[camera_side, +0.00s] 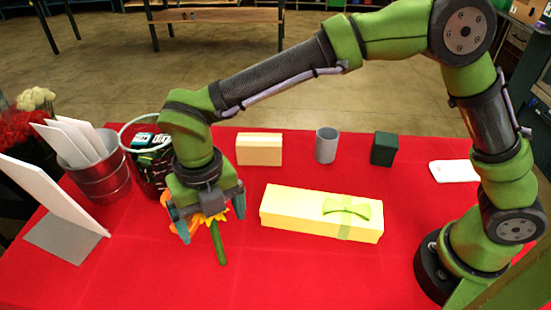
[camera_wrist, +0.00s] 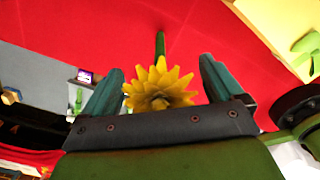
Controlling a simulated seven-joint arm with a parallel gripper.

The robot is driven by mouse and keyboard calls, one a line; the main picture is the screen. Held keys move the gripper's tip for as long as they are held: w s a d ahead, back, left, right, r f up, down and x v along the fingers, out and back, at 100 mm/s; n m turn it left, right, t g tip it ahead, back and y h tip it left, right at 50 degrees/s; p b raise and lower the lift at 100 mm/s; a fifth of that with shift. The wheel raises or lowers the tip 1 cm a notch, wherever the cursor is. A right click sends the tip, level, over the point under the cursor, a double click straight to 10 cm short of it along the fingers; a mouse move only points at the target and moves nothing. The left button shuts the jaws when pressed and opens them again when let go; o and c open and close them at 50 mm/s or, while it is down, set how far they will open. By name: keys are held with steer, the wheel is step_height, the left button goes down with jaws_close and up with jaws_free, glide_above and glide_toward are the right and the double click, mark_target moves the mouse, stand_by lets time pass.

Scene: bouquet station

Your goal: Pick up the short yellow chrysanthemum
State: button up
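The yellow chrysanthemum (camera_side: 218,245) shows its green stem below my gripper in the side view, its yellow head partly hidden by the gripper. In the wrist view its head (camera_wrist: 160,88) sits between the fingers, with the short green stem pointing away over the red cloth. My gripper (camera_side: 211,222) is open, one finger on each side of the flower.
A long yellow box (camera_side: 290,212) with a green bow lies right of my gripper. A metal bucket (camera_side: 103,185), a dark basket (camera_side: 150,180) and a white board (camera_side: 50,195) stand left. A wooden block (camera_side: 259,149), grey cup (camera_side: 326,145) and dark green block (camera_side: 384,149) stand behind. The front cloth is clear.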

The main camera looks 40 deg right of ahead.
steer(key=c, duration=0.9)
steer(key=shift+c, duration=0.4)
steer(key=shift+r, duration=0.15)
